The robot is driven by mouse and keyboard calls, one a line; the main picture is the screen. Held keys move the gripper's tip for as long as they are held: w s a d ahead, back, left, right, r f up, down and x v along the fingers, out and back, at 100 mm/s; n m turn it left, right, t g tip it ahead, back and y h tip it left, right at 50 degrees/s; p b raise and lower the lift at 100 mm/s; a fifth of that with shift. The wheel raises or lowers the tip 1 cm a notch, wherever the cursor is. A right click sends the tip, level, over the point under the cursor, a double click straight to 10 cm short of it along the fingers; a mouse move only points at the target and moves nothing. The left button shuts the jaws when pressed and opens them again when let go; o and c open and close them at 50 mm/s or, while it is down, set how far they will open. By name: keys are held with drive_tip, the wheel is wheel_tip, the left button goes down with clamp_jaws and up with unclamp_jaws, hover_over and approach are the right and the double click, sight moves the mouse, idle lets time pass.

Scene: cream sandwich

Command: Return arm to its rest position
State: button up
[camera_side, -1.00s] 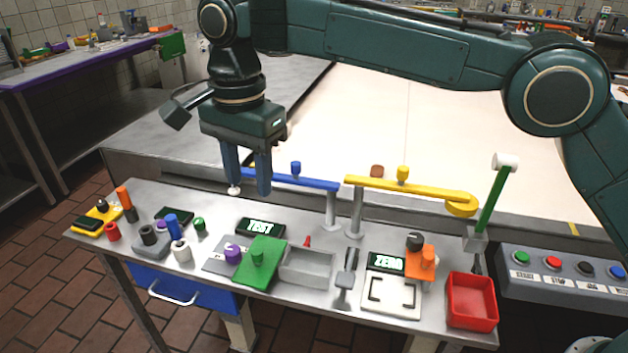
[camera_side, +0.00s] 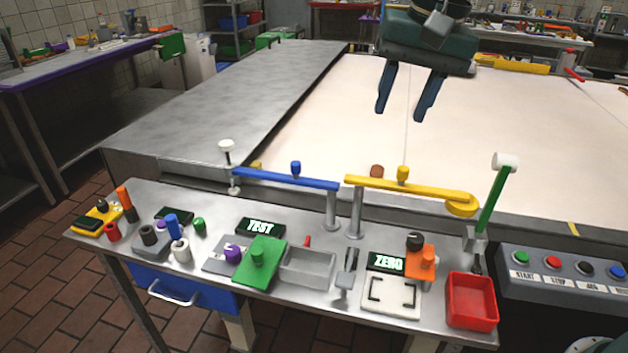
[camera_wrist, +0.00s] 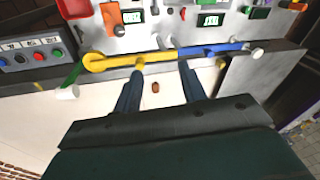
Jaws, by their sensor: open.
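My gripper (camera_side: 405,108) hangs high over the cream-coloured surface (camera_side: 320,130) at the upper right of the side view. Its two blue fingers point down, are apart, and hold nothing. In the wrist view my gripper (camera_wrist: 162,90) shows its fingers spread, with a small brown cylinder (camera_wrist: 155,87) visible beyond, between them. The rest of my arm is mostly out of the side view.
A steel bench (camera_side: 215,295) stands in front, holding several small fixtures. Blue (camera_side: 285,179) and yellow (camera_side: 410,188) bars rise at its back edge, with a green lever (camera_side: 493,203) at right. A button panel (camera_side: 560,275) sits right. Space around the fingers is clear.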

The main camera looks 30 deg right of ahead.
drive_tip(key=s+d+f+n+t, duration=0.1)
drive_tip(key=s+d+f+n, duration=0.2)
drive_tip(key=s+d, duration=0.4)
drive_tip(key=s+d+f+n+t, duration=0.2)
drive_tip(key=s+d+f, duration=0.3)
drive_tip(key=s, duration=0.9)
drive_tip(key=d+n, duration=0.1)
drive_tip(key=d, duration=0.2)
drive_tip(key=shift+s+f+n+h, duration=0.25)
drive_tip(key=shift+f+n+h, duration=0.1)
drive_tip(key=shift+n+h, duration=0.05)
